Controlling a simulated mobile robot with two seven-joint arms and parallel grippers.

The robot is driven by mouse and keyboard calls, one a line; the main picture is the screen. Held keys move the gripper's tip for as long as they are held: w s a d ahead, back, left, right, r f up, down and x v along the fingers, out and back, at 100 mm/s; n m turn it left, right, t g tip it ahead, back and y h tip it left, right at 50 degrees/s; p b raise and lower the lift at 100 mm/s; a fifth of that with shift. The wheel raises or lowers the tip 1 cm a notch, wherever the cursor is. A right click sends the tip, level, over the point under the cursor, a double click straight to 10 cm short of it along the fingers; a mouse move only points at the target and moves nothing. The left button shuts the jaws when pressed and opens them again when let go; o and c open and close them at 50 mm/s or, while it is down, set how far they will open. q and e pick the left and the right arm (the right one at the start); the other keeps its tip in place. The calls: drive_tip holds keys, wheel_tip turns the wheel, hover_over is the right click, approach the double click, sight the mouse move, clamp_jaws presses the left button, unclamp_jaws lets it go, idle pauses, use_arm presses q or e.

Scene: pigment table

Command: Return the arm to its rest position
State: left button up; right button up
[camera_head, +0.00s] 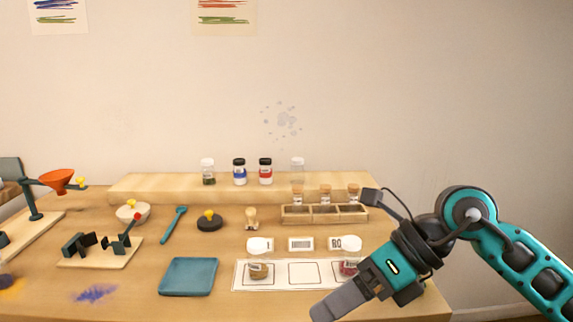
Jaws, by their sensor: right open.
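My right arm comes in from the right edge in teal and grey, bent at the elbow. Its gripper (340,302) points down and left over the front right of the wooden table (215,305), in front of the white mat (304,286). The gripper is open and nothing shows in it. It partly covers the mat's right end. A jar with red contents (349,263) stands on the mat's right part, close behind the gripper. A jar with brown contents (258,267) stands on the mat's left part. My left gripper is not in view.
A wooden rack (324,214) with cork-topped jars stands behind several label cards (300,244). Several jars line the raised back shelf (150,187). A teal tray (188,277), a bowl (133,213), a black-based stamp (210,221) and an orange funnel (57,180) stand leftward.

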drive_tip(key=s+a+r+m+t+y+p, duration=0.15)
drive_tip(key=a+r+m+y, duration=0.4)
drive_tip(key=y, duration=0.55)
drive_tip(key=w+d+f+m+t+h, duration=0.2)
drive_tip(key=d+f+m+t+h, duration=0.25)
drive_tip(key=m+t, duration=0.6)
drive_tip(key=w+d+f+m+t+h, duration=0.35)
drive_tip(key=f+m+t, duration=0.25)
drive_tip(key=m, duration=0.9)
drive_tip(key=s+d+f+m+g+h, duration=0.2)
drive_tip(key=s+f+m+h, duration=0.1)
drive_tip(key=f, duration=0.4)
drive_tip(key=s+d+f+m+g+h+p, duration=0.1)
drive_tip(key=s+d+f+m+g+h, duration=0.1)
drive_tip(key=s+f+m, duration=0.3)
drive_tip(key=s+d+f+m+g+h, duration=0.3)
drive_tip(key=s+d+f+m+h, duration=0.1)
drive_tip(key=f, duration=0.7)
drive_tip(key=shift+s+h, duration=0.6)
drive_tip(key=shift+s, duration=0.3)
